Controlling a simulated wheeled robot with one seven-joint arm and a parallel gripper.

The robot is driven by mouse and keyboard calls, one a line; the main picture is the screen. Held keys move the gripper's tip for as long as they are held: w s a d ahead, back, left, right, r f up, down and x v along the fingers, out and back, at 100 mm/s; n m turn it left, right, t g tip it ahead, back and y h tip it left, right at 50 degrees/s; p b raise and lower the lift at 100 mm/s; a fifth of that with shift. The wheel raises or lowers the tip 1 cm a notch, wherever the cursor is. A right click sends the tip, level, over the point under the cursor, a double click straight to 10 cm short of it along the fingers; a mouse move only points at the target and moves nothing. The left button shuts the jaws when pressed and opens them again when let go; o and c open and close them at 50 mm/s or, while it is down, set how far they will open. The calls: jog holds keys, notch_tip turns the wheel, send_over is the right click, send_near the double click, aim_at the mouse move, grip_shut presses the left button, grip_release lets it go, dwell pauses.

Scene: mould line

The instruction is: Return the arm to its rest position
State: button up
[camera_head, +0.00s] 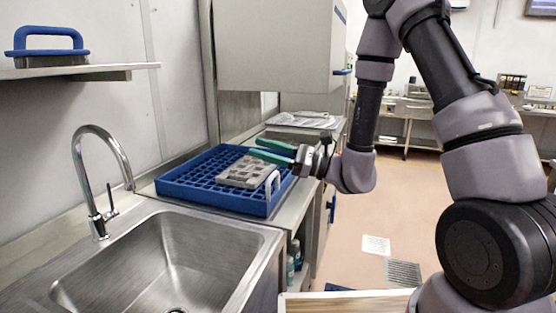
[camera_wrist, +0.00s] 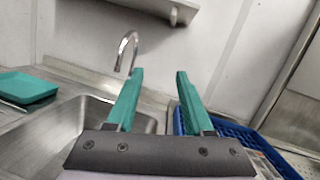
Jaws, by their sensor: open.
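My gripper (camera_head: 265,150) has two green fingers and reaches in from the right over the blue rack in the head view. In the wrist view the fingers of my gripper (camera_wrist: 158,85) stand apart with nothing between them. Below it, a grey mould block (camera_head: 246,172) with a pale handle at its right end lies in the blue rack (camera_head: 190,196). The rack also shows at the right in the wrist view (camera_wrist: 232,128). Whether the fingers touch anything below is hard to tell, but they appear above the block.
A steel sink (camera_head: 262,245) with a curved tap (camera_head: 108,152) is left of the rack. A shelf (camera_head: 95,70) holds a blue-handled tool (camera_head: 48,45). A large box-like hood (camera_head: 275,45) hangs behind the rack. A teal tray (camera_wrist: 27,87) lies left of the sink. Open floor is at right.

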jog(key=s+d+r+n+g+h, duration=0.3)
jog(key=s+d+n+g+h, duration=0.1)
jog(key=s+n, duration=0.25)
jog(key=s+d+r+n+g+h, duration=0.3)
jog(key=s+d+n+g+h, duration=0.1)
jog(key=s+n, duration=0.25)
jog(key=w+d+r+t+h, duration=0.1)
jog(key=d+r+t+h, duration=0.3)
jog(key=d, duration=0.6)
jog(key=w+d+r+t+h, duration=0.1)
jog(key=d+r+t+h, duration=0.2)
jog(key=d+t+h, duration=0.3)
jog(key=d+t, duration=0.1)
jog(key=d, duration=0.3)
jog(key=shift+r+t, duration=0.3)
jog(key=shift+r, duration=0.1)
